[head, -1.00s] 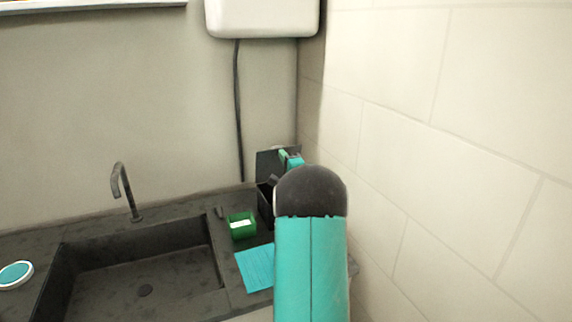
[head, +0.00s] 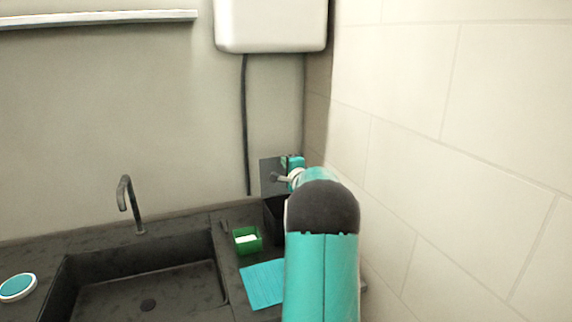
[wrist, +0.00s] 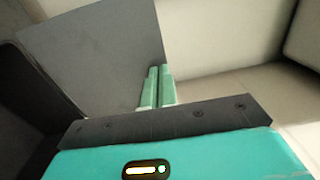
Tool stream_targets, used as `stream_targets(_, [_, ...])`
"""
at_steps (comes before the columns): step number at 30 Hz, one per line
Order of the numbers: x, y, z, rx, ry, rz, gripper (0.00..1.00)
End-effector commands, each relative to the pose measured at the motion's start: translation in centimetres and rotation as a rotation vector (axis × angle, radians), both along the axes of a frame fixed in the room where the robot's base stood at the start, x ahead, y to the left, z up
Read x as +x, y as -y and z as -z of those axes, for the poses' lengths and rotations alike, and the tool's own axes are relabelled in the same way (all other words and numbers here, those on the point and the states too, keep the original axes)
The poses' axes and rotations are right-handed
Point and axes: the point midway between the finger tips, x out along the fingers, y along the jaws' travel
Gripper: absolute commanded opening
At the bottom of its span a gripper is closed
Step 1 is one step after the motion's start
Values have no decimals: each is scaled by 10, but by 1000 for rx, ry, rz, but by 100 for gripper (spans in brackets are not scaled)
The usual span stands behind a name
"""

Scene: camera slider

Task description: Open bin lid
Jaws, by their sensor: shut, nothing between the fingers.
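The dark bin (head: 275,218) stands on the counter near the right wall, partly hidden behind my arm. Its grey lid (head: 268,178) stands raised, roughly upright, against the back wall side. In the wrist view the lid (wrist: 105,50) is a large flat panel at upper left, and the dark bin interior (wrist: 28,100) shows at the left edge. My gripper (wrist: 158,72) is shut and empty, its two green fingers together beside the lid's right edge. Whether they touch the lid I cannot tell. In the head view my gripper (head: 286,162) is at the lid's right side.
A green box with a white sponge (head: 246,240) and a turquoise cloth (head: 263,284) lie left of the bin. A sink (head: 140,285) with a faucet (head: 130,203) is further left. The tiled wall (head: 450,150) is close on the right. A white heater (head: 270,25) hangs above.

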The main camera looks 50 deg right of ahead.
Motion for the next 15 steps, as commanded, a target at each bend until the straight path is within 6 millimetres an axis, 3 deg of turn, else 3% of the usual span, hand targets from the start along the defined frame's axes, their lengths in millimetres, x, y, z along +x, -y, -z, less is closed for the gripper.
stream_targets(8, [-9, -4, 0, 0, 0, 1, 0])
stream_targets(15, [-47, -27, 1, 0, 1, 2, 0])
